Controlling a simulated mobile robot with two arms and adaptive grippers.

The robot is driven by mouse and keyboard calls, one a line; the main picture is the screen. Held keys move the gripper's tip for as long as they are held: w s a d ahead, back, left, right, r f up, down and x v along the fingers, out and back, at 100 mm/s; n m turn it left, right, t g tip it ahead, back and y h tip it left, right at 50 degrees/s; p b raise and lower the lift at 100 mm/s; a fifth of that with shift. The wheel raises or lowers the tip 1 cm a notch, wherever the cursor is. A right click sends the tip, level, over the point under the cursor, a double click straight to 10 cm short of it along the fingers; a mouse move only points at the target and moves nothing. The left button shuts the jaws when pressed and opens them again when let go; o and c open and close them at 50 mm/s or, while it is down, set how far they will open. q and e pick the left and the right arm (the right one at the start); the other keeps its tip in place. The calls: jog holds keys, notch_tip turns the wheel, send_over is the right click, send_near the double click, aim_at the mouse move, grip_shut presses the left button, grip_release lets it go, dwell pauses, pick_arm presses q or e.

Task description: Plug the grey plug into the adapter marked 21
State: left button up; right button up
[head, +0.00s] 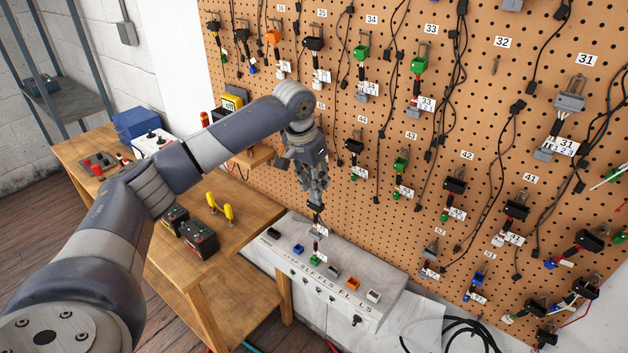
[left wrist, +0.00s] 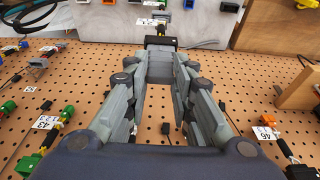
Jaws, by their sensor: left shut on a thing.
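My left gripper (head: 316,188) reaches over the grey test box, in front of the pegboard. It is shut on a black connector (head: 316,207), which also shows at the fingertips in the left wrist view (left wrist: 160,43). A white tag (head: 318,230) hangs below the connector, with a green end (head: 317,258) close to the box top. I cannot tell whether that end touches the box. The tag's number is too small to read, and I cannot pick out an adapter marked 21. A pale grey connector (head: 373,296) sits on the box's right end. My right gripper is not in view.
The test box (head: 400,283) also carries black, blue and orange connectors (head: 353,284). The pegboard (head: 300,110) holds several hanging adapters and loose black cables close to the left gripper. A wooden bench (head: 250,215) with batteries (head: 198,238) stands at the left.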

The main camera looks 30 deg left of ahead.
pick_arm(q)
jog(key=shift+f, duration=0.25)
dwell(0.4)
jog(key=o, duration=1)
jog(key=v, duration=1.2)
